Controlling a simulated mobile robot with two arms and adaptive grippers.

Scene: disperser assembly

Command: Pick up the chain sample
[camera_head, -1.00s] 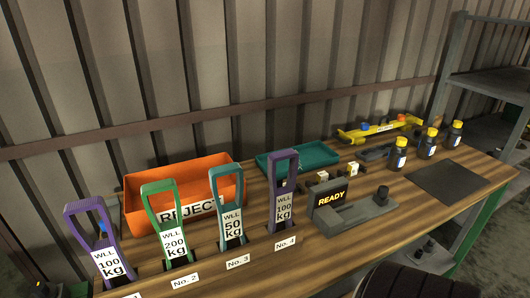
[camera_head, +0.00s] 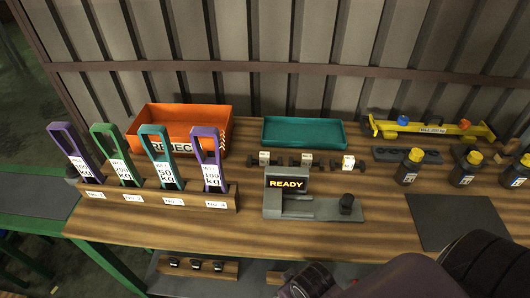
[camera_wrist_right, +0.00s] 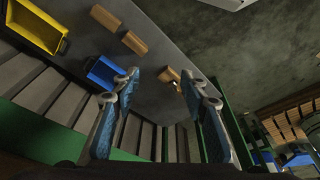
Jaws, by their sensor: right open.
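Small dark pieces with pale tags, which look like chain samples (camera_head: 306,160), lie in a row on the wooden bench behind the grey device showing READY (camera_head: 287,184). They are too small for me to make out links. My right arm comes in at the bottom right of the head view, in front of the bench edge. In the right wrist view my right gripper (camera_wrist_right: 162,88) is open, its two blue-padded fingers wide apart with nothing between them. It points at the floor area, away from the bench top. My left gripper is not in view.
A rack of coloured slings with weight labels (camera_head: 155,199) stands at left. Behind are an orange reject bin (camera_head: 180,122) and a teal tray (camera_head: 304,132). Black bottles with yellow caps (camera_head: 408,168), a yellow tool (camera_head: 430,129) and a dark mat (camera_head: 455,222) are at right.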

